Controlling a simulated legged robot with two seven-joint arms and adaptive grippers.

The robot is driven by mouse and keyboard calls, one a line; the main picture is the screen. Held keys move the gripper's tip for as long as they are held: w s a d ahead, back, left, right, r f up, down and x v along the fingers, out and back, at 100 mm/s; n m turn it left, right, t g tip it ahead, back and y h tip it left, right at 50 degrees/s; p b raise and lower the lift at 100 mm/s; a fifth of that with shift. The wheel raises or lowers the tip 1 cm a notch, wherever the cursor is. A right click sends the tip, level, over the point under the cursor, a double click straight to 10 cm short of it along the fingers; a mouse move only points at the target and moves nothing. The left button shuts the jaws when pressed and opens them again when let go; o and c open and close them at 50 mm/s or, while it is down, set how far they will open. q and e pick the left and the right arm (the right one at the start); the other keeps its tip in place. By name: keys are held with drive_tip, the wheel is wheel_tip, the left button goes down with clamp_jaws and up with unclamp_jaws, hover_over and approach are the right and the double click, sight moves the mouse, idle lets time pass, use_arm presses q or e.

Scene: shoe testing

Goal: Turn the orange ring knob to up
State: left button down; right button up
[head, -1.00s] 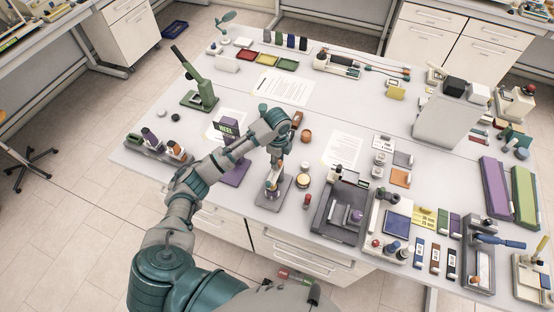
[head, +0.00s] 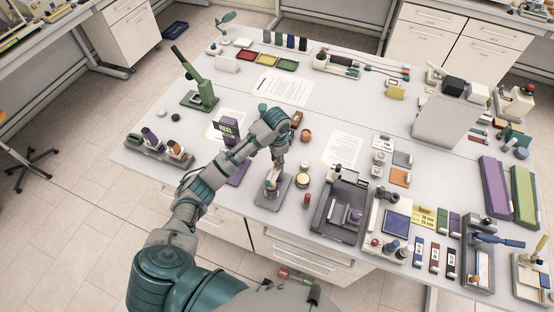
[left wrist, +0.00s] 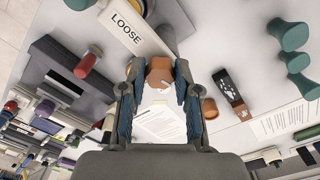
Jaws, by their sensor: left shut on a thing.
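The orange ring knob (left wrist: 159,73) shows between the two fingers of my left gripper (left wrist: 157,82) in the left wrist view. The gripper is shut on it, with one finger on each side. A small pale mark shows on the knob, but I cannot tell which way the knob points. A pale plate lettered "LOOSE" (left wrist: 138,32) lies just beyond it. In the head view my left gripper (head: 274,178) reaches down over a grey base plate (head: 286,186) near the table's front edge and mostly hides the knob. My right gripper is not in view.
A purple stand marked "REEL" (head: 227,130) is left of the grey plate. A round tan-topped jar (head: 302,181) and a small red-topped piece (head: 307,200) stand close on its right. A dark grey tray (head: 338,216) lies further right. Paper sheets (head: 343,148) lie behind.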

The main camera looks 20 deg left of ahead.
use_arm(q)
drive_tip(key=n, duration=0.5)
drive_tip(key=shift+w+r+n, duration=0.2)
drive_tip(key=shift+r+n, duration=0.1)
drive_tip(key=n, duration=0.5)
drive_tip(key=shift+n, duration=0.3)
drive_tip(key=n, duration=0.5)
drive_tip(key=shift+f+n, duration=0.1)
drive_tip(key=shift+n, duration=0.3)
drive_tip(key=shift+f+n, duration=0.1)
drive_tip(key=shift+n, duration=1)
drive_tip(key=shift+s+d+f+n, duration=0.1)
drive_tip(key=shift+s+f+n, duration=0.05)
drive_tip(key=shift+n, duration=0.15)
